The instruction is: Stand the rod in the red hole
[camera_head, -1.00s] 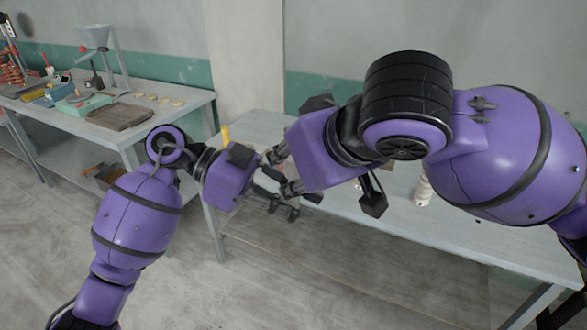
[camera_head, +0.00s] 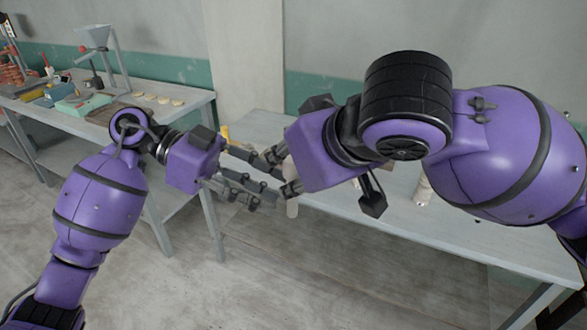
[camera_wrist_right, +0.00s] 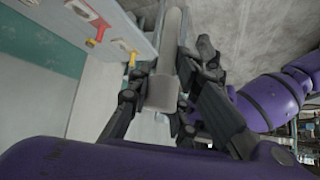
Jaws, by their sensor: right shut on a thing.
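The rod (camera_head: 292,208) is pale and smooth; its lower part hangs below my right gripper (camera_head: 283,173) in the head view. In the right wrist view the rod (camera_wrist_right: 172,45) runs away from the camera between the dark fingers of my right gripper (camera_wrist_right: 158,98), which is shut on it. My left gripper (camera_head: 265,188) is just left of the rod with its fingers apart; I cannot tell whether they touch it. The red hole cannot be made out. A red item (camera_wrist_right: 100,28) lies on the table in the wrist view.
A grey table (camera_head: 450,237) stands under my right arm. A yellow item (camera_head: 225,134) is at its left end, and a pale ribbed object (camera_head: 423,190) stands to the right. A second bench (camera_head: 160,122) with tools is at the far left.

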